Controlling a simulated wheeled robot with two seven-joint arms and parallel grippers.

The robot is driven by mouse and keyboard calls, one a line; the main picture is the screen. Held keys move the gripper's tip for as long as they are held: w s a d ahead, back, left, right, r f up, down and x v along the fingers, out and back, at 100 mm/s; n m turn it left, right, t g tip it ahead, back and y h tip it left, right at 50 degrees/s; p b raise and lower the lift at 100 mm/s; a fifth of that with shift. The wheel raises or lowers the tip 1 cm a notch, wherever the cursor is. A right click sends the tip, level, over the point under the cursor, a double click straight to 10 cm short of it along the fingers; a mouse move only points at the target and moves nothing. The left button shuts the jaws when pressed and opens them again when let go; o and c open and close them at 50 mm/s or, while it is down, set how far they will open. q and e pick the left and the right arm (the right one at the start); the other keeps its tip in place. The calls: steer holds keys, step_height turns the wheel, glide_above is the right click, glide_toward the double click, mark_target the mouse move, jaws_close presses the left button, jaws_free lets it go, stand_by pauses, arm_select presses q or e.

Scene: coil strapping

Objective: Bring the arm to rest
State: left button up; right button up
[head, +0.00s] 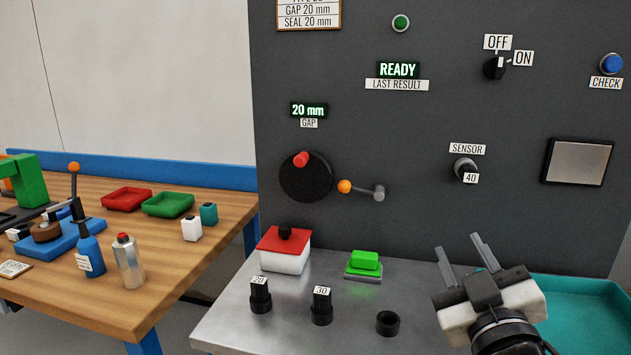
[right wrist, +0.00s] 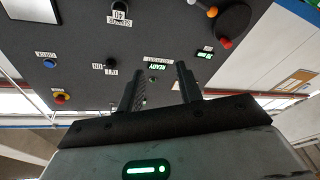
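My right gripper (head: 462,257) stands upright in front of the grey panel at the lower right in the head view. Its two fingers are apart with nothing between them. The right wrist view also shows both fingers (right wrist: 160,88) spread and empty, with the panel (right wrist: 100,40) beyond them, seen upside down. My left gripper is in neither view.
The metal shelf (head: 335,325) holds a red-lidded white box (head: 288,258), a green block (head: 364,261), black pieces marked 20 (head: 261,298) and 30 (head: 321,308), and an empty black ring (head: 387,322). A teal tray (head: 590,310) lies right of my gripper. A wooden bench (head: 190,250) stands left.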

steer(key=s+d+f+m+g, duration=0.1)
steer(key=s+f+g, duration=0.15)
steer(key=f, duration=0.35)
steer(key=s+d+f+m+g+h, duration=0.1)
steer(key=s+f+g, duration=0.15)
steer(key=f, duration=0.35)
steer(key=s+f+m+g, duration=0.1)
steer(key=s+f+g, duration=0.15)
steer(key=f, duration=0.35)
steer(key=s+a+f+g+y, duration=0.2)
steer(key=s+f+g, duration=0.8)
steer(key=s, duration=0.6)
steer(key=w+a+f+t+y, duration=0.2)
steer(key=w+a+f+t, duration=0.3)
steer(key=w+t, duration=0.1)
steer(key=shift+w+a+f+t+y, duration=0.2)
steer(key=shift+a+t+y, duration=0.2)
steer(key=shift+t, duration=0.45)
